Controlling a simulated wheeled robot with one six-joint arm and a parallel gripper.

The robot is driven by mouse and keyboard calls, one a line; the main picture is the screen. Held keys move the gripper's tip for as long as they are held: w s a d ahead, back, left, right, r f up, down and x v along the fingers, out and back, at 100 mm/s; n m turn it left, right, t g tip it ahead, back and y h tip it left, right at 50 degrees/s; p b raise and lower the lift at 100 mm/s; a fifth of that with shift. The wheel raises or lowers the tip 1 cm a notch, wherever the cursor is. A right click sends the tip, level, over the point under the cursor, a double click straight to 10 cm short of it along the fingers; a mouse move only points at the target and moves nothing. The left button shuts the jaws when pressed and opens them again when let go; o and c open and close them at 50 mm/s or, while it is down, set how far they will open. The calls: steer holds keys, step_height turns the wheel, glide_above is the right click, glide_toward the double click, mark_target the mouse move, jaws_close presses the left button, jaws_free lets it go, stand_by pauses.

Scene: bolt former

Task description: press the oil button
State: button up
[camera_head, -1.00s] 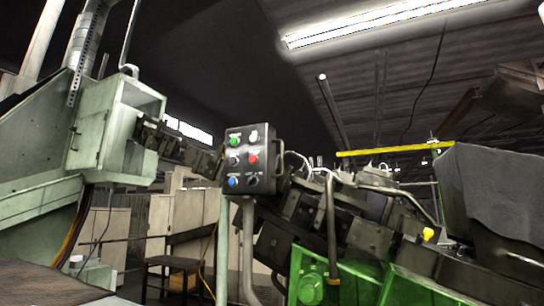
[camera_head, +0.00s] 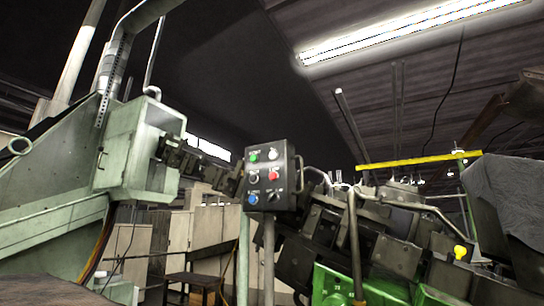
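A dark control box (camera_head: 271,177) stands on a post near the middle of the head camera view. Its face carries two columns of controls. On the left are a green button (camera_head: 253,157), a dark knob (camera_head: 254,177) and a blue button (camera_head: 252,199). On the right are a pale control (camera_head: 271,155), a red button (camera_head: 273,175) and a dark switch (camera_head: 273,197). The labels are too small to read, so I cannot tell which one is the oil button. My gripper is not in view.
A pale green machine housing (camera_head: 120,140) stands at the left. A green and dark machine (camera_head: 345,285) with pipes fills the right, with a grey cloth-like cover (camera_head: 510,205) at the far right. A dark stool or small table (camera_head: 195,279) stands below the box.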

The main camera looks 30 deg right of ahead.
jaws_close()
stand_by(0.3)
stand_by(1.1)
